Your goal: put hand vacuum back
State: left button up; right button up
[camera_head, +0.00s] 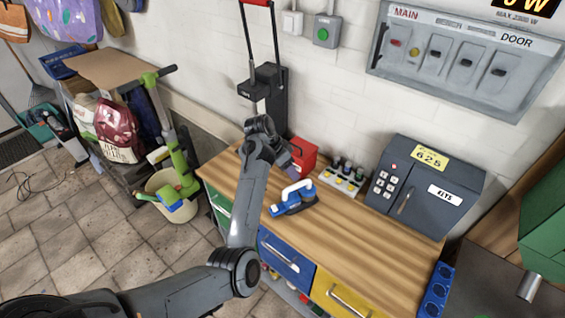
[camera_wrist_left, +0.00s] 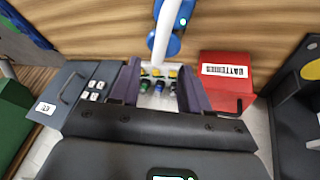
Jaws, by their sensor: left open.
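A blue device with a white loop handle (camera_head: 293,198), which looks like the hand vacuum, lies on the wooden workbench (camera_head: 345,245) near its front left. In the left wrist view its blue body (camera_wrist_left: 183,17) and white handle show at the top centre, just beyond the fingertips. My left gripper (camera_head: 287,160) is above the bench, behind and above the vacuum in the head view. In the wrist view its two purplish fingers (camera_wrist_left: 160,66) are spread apart with nothing held between them. My right gripper is not in view. I cannot tell which place belongs to the vacuum.
A red box labelled batteries (camera_wrist_left: 226,82) stands near the gripper. A rack of small bottles (camera_head: 343,178) and a grey safe (camera_head: 423,187) stand at the back of the bench. A bucket with a green tool (camera_head: 172,195) stands left. The front bench top is clear.

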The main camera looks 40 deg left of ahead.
pick_arm(q)
jog(key=shift+b+v, duration=0.5)
jog(key=shift+v, duration=2.2)
